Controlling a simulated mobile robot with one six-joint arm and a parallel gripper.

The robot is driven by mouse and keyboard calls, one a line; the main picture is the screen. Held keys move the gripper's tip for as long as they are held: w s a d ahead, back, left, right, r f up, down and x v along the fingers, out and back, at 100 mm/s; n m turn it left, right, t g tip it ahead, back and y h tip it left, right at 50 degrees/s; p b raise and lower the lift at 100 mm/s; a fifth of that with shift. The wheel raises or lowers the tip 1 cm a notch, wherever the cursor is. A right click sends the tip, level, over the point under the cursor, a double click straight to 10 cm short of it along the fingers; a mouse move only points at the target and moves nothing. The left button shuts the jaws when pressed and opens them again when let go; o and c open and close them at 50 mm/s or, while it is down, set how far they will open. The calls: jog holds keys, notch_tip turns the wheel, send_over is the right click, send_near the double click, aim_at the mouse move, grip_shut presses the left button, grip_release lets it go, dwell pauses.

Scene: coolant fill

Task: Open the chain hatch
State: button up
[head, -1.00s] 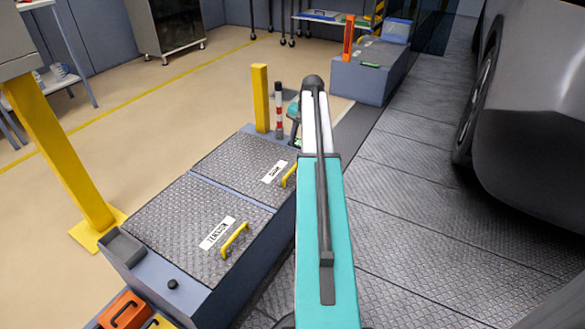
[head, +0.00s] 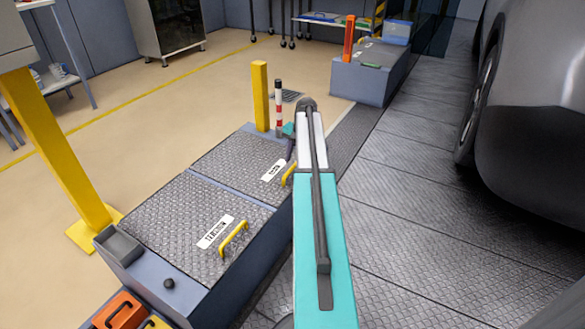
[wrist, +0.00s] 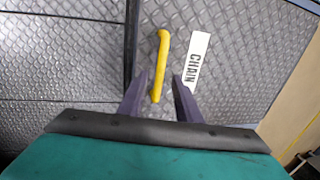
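The chain hatch (head: 235,157) is a grey diamond-plate lid, the farther of two on a low blue-grey box, and it lies shut. Its yellow bar handle (head: 288,175) is near the right edge, partly behind my arm. In the wrist view the handle (wrist: 160,62) stands beside the white CHAIN label (wrist: 196,60). My gripper (wrist: 160,92) is open, its dark fingers on either side of the handle's lower end in the picture, with gaps. I cannot tell how far above the handle they are. In the head view my arm mostly hides the gripper.
The tension hatch (head: 196,230) with its own yellow handle (head: 233,239) lies shut nearer me. A car (head: 530,110) stands at the right.

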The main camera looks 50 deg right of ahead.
aim_at(292, 168)
jog(key=shift+w+f+b, duration=0.2)
jog(key=shift+f+b, duration=0.05)
jog(key=shift+f, duration=0.55)
jog(key=shift+w+f+b, duration=0.15)
jog(key=shift+f+b, duration=0.05)
jog(key=shift+f, duration=0.6)
grip_shut()
